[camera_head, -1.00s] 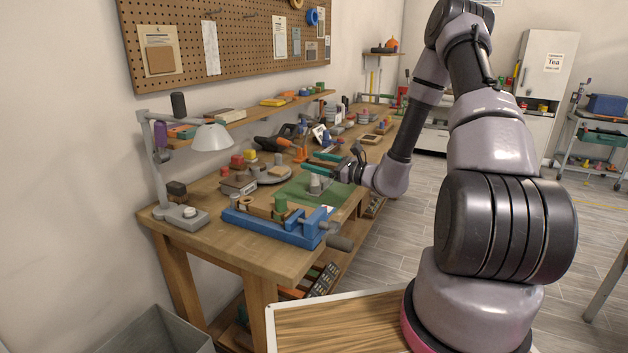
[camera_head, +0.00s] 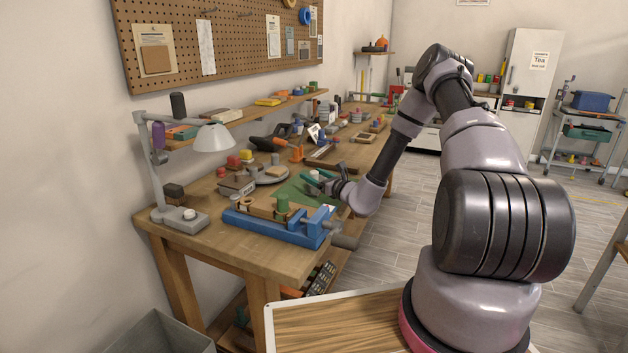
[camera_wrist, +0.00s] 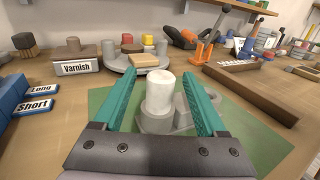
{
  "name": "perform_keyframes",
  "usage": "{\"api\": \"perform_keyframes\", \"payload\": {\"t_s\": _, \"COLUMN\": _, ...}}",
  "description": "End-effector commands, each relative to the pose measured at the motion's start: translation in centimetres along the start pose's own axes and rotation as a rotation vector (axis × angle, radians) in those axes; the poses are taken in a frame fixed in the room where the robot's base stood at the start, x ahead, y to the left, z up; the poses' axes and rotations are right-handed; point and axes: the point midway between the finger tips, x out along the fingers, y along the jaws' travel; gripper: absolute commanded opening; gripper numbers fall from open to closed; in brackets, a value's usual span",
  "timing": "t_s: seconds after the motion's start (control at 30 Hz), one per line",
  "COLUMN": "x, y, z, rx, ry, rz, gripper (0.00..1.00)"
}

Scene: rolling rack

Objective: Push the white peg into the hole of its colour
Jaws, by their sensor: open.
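The white peg (camera_wrist: 160,93) stands upright in the wrist view, at a grey fixture (camera_wrist: 165,124) on a green mat (camera_wrist: 255,140). My gripper (camera_wrist: 161,74) is open, with one teal finger on each side of the peg and a gap on both sides. In the head view my gripper (camera_head: 316,181) is low over the mat, and the peg's top (camera_head: 314,174) shows small between the fingers. I cannot make out a white-marked hole in either view.
Behind the mat are a grey turntable (camera_head: 270,176), a Varnish-labelled block (camera_wrist: 77,67) and a brown wooden frame (camera_wrist: 252,92). A lamp (camera_head: 212,138) stands at left.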

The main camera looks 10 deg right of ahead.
Motion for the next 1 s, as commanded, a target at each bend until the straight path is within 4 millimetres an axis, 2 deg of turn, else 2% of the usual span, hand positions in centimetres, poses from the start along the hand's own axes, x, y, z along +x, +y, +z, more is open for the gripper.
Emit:
{"api": "perform_keyframes", "payload": {"t_s": 0.1, "x": 1.9, "y": 0.0, "z": 0.3, "rx": -0.001, "ry": -0.002, "rz": 0.000, "gripper": 0.74}}
{"api": "perform_keyframes", "payload": {"t_s": 0.2, "x": 2.8, "y": -0.1, "z": 0.3, "rx": -0.001, "ry": -0.002, "rz": -0.001, "gripper": 0.74}}
{"api": "perform_keyframes", "payload": {"t_s": 0.47, "x": 3.2, "y": -0.1, "z": 0.3, "rx": 0.000, "ry": 0.000, "rz": 0.000, "gripper": 0.74}}
{"api": "perform_keyframes", "payload": {"t_s": 0.5, "x": 3.2, "y": -0.1, "z": 0.3, "rx": 0.000, "ry": 0.000, "rz": 0.000, "gripper": 0.66}}
{"api": "perform_keyframes", "payload": {"t_s": 0.57, "x": 3.2, "y": -0.1, "z": 0.3, "rx": 0.000, "ry": 0.000, "rz": 0.000, "gripper": 0.43}}
{"api": "perform_keyframes", "payload": {"t_s": 0.6, "x": 3.2, "y": -0.1, "z": 0.3, "rx": 0.000, "ry": 0.000, "rz": 0.000, "gripper": 0.28}}
{"api": "perform_keyframes", "payload": {"t_s": 0.67, "x": 3.2, "y": -0.1, "z": 0.3, "rx": 0.000, "ry": 0.000, "rz": 0.000, "gripper": 0.05}}
{"api": "perform_keyframes", "payload": {"t_s": 0.7, "x": 3.2, "y": -0.1, "z": 0.3, "rx": -0.001, "ry": 0.000, "rz": 0.000, "gripper": 0.00}}
{"api": "perform_keyframes", "payload": {"t_s": 1.0, "x": 3.2, "y": -0.1, "z": 0.5, "rx": -0.001, "ry": -0.001, "rz": 0.000, "gripper": 0.00}}
